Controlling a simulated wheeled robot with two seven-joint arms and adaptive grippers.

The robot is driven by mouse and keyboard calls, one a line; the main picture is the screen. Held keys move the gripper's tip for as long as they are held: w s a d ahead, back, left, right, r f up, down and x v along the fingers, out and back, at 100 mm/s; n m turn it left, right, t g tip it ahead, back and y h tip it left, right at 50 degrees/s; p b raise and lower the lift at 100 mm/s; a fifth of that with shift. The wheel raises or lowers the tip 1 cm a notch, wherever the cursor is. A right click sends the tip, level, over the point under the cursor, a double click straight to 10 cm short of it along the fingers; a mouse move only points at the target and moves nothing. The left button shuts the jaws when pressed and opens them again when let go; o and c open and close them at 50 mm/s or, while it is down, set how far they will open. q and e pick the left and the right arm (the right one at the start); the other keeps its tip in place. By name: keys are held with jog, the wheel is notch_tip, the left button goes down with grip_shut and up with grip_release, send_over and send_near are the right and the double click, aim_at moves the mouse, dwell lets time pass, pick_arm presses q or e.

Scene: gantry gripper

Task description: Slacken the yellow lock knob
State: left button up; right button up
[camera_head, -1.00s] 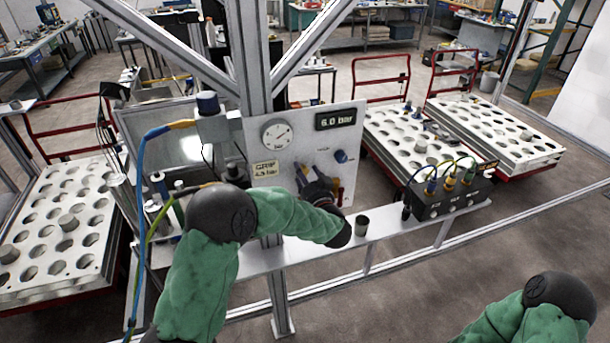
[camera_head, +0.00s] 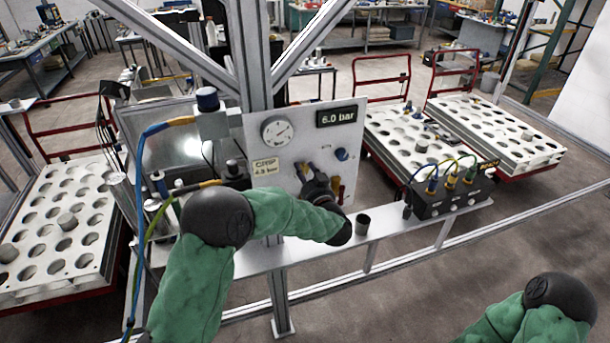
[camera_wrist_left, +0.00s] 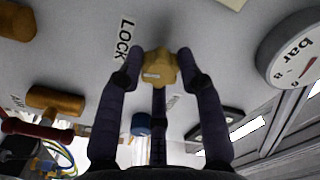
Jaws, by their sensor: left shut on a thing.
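The yellow lock knob (camera_wrist_left: 158,67) is a small lobed knob on the grey-white panel (camera_head: 262,140), beside the printed word LOCK in the left wrist view. My left gripper (camera_wrist_left: 161,60) has one finger on each side of the knob and is shut on it. In the head view my left gripper (camera_head: 306,170) is at the panel's lower middle, and the knob there is largely hidden by the fingers. My right gripper is out of view; only part of the right arm shows at the lower right.
The panel also carries a round gauge (camera_head: 277,131), a 6.0 bar display (camera_head: 336,116) and a blue knob (camera_head: 341,155). Brown-yellow knobs (camera_wrist_left: 55,100) sit near the gripper. A dark cup (camera_head: 362,224) and a black connector box (camera_head: 447,194) stand on the shelf below.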

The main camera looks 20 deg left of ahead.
pick_arm(q)
jog(key=n+b, duration=0.2)
jog(key=n, duration=0.2)
jog(key=shift+n, duration=0.4)
jog(key=n+b, duration=0.3)
jog(key=n, duration=0.1)
jog(key=shift+n, duration=0.3)
jog(key=n+b, duration=0.3)
jog(key=n, duration=0.1)
jog(key=shift+n+b, duration=0.3)
jog(key=n+b, duration=0.3)
jog(key=shift+n, duration=0.3)
jog(key=n+b, duration=0.9)
jog(key=n, duration=0.1)
jog(key=shift+f, duration=0.1)
jog(key=shift+n+b, duration=2.45)
jog(key=shift+n, duration=0.25)
jog(key=o, duration=1.1)
